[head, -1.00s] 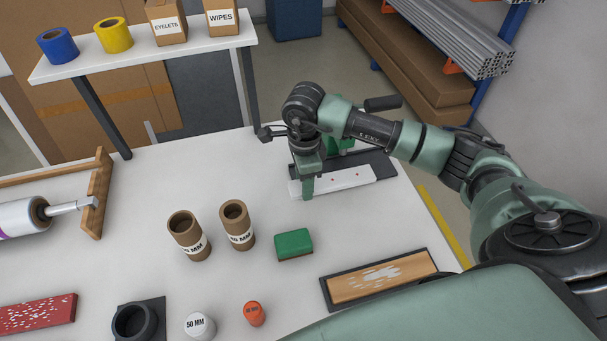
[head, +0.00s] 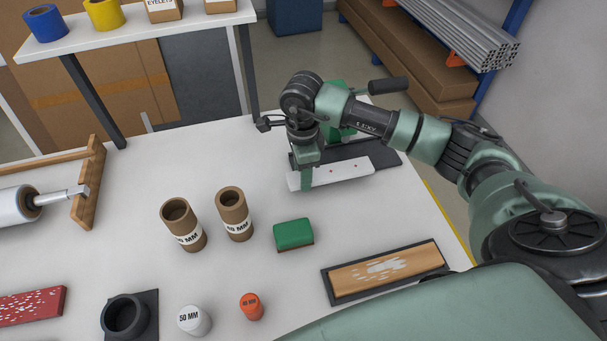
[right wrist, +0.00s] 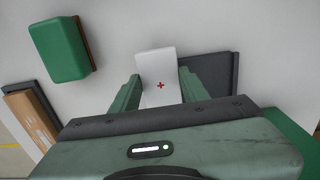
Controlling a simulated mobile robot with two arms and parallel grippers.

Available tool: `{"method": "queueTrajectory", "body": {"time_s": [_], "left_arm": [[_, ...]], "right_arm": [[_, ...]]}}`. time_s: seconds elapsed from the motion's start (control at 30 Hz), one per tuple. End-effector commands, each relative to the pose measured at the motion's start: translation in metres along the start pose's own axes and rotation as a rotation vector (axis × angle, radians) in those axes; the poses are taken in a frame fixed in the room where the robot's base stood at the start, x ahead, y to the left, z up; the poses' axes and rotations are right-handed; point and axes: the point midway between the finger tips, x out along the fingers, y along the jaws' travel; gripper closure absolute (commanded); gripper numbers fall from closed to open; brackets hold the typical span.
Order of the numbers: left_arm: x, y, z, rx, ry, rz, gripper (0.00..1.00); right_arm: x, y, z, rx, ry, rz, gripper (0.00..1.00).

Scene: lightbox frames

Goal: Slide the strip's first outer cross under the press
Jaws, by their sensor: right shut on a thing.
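The white strip (head: 345,172) lies flat along the front of the press's dark base plate (head: 385,160), with small red crosses showing on it. My right gripper (head: 306,182) points down and is shut on the strip near its left end. In the right wrist view the strip (right wrist: 153,62) sits between the two green fingers, with one red cross (right wrist: 160,86) between them. The green press (head: 338,130) with its black lever (head: 388,85) stands behind, partly hidden by my right arm. Whether a cross lies under the press is hidden. My left gripper is out of view.
A green block (head: 294,233) lies in front of the strip. Two cardboard tubes (head: 234,212) stand to its left, and a framed wooden board (head: 385,272) lies to the front right. White (head: 193,320) and orange (head: 251,306) caps are near the front. Table between is clear.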

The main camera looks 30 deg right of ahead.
Motion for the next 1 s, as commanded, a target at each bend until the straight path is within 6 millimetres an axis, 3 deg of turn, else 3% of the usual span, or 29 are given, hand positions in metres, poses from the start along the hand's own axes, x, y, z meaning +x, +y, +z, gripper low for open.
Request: {"method": "queueTrajectory", "body": {"time_s": [0.33, 1.0], "left_arm": [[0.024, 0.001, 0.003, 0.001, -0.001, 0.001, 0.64], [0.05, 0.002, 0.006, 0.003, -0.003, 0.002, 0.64]], "right_arm": [[0.022, -0.009, 0.0, 0.0, 0.0, 0.0, 0.99], [0.022, -0.05, 0.0, 0.001, 0.0, -0.001, 0.99]]}}
